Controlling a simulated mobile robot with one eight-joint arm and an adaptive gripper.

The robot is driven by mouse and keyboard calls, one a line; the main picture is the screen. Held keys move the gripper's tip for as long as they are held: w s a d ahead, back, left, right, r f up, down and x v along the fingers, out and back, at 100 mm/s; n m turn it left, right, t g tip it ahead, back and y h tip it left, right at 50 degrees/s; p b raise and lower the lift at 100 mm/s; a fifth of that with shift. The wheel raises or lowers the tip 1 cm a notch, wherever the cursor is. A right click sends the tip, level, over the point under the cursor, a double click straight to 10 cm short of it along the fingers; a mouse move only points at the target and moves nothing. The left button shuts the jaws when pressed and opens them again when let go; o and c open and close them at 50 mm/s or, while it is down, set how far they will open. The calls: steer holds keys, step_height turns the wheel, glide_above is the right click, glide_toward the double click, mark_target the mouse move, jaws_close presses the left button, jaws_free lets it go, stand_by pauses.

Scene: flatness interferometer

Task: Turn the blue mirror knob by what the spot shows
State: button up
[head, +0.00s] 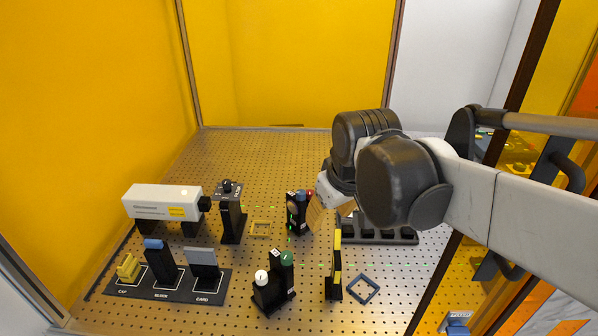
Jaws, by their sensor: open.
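A black mirror mount (293,222) stands mid-board with a round, pale face. On its top are a blue knob (300,196) and a red knob (309,195). My gripper (316,215) is just right of this mount, with a tan part showing beside it. My arm hides much of the gripper, and I cannot tell whether it touches the mount. It is open and does not visibly hold a knob. A second black mount (273,292) in front has a white knob (261,277) and a green knob (287,258). Small green light marks dot the board; I cannot single out the spot.
A white laser box (160,201) and a black post (231,217) stand at left. A labelled tray (212,296) holds yellow, blue-topped and grey pieces. A black-and-yellow upright (335,272) and a dark square frame (362,289) are front right. The rear board is clear.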

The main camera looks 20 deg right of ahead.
steer(key=w+r+n+g+p, duration=0.1)
steer(key=w+r+n+p, duration=0.15)
steer(key=w, duration=0.45)
steer(key=w+r+n+g+p, duration=0.1)
steer(key=w+r+p, duration=0.1)
steer(key=w+p, duration=0.3)
steer(key=n+g+p, duration=0.2)
steer(key=g+p, duration=0.1)
glide_toward(301, 192)
step_height(301, 192, down, 10)
steer(key=shift+s+f+b, duration=0.1)
steer(key=shift+s+b, duration=0.05)
steer(key=shift+b, duration=0.35)
steer(key=shift+c, duration=0.4)
jaws_close()
